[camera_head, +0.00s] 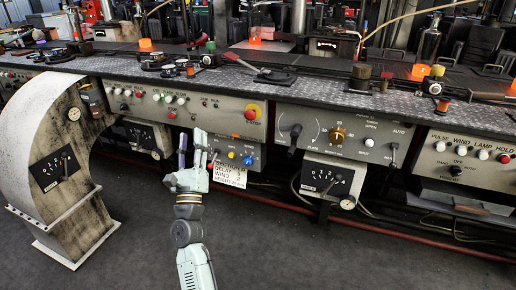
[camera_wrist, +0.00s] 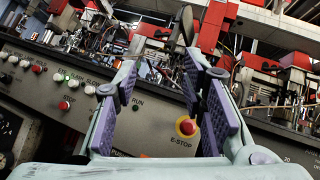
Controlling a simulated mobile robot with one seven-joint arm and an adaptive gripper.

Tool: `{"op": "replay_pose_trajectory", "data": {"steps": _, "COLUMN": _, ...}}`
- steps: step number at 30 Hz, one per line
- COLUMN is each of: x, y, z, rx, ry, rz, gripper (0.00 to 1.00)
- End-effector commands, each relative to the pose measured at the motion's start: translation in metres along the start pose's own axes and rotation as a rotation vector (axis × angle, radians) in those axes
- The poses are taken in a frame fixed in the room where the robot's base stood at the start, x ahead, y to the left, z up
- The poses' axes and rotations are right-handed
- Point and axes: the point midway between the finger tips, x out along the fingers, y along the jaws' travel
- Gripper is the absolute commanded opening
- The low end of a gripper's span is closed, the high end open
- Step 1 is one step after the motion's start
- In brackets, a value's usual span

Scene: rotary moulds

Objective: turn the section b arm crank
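My gripper (camera_head: 192,148) is raised in front of the bench's middle-left panel in the head view. In the wrist view its purple-padded fingers (camera_wrist: 166,95) stand wide apart with nothing between them but the panel behind. A black crank-like handle (camera_head: 294,140) sticks out of the grey panel to the right of my gripper, over a dial marking. A smaller dark lever (camera_head: 393,154) hangs below the word AUTO on the same panel. Neither is clearly visible in the wrist view.
A red emergency stop button (camera_head: 251,114) on yellow sits right of my gripper; it also shows in the wrist view (camera_wrist: 187,127). A gauge box (camera_head: 326,180) hangs under the crank panel. A worn curved housing (camera_head: 45,150) stands left. The floor in front is clear.

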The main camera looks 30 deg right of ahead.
Motion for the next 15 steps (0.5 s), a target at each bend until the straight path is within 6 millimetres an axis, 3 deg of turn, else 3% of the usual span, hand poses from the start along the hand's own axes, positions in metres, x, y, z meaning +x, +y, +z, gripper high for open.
{"op": "replay_pose_trajectory", "data": {"steps": 1, "x": -0.006, "y": -0.031, "z": -0.053, "rx": 0.06, "ry": 0.088, "rz": -0.05, "gripper": 0.38}}
{"op": "replay_pose_trajectory", "data": {"steps": 3, "x": -0.021, "y": -0.069, "z": -0.113, "rx": 0.159, "ry": 0.181, "rz": -0.127, "gripper": 0.38}}
{"op": "replay_pose_trajectory", "data": {"steps": 6, "x": -0.046, "y": -0.115, "z": -0.176, "rx": 0.272, "ry": 0.274, "rz": -0.234, "gripper": 0.38}}
{"op": "replay_pose_trajectory", "data": {"steps": 10, "x": -0.073, "y": -0.153, "z": -0.222, "rx": 0.364, "ry": 0.335, "rz": -0.334, "gripper": 0.38}}
{"op": "replay_pose_trajectory", "data": {"steps": 15, "x": -0.08, "y": -0.171, "z": -0.242, "rx": 0.404, "ry": 0.355, "rz": -0.38, "gripper": 0.38}}
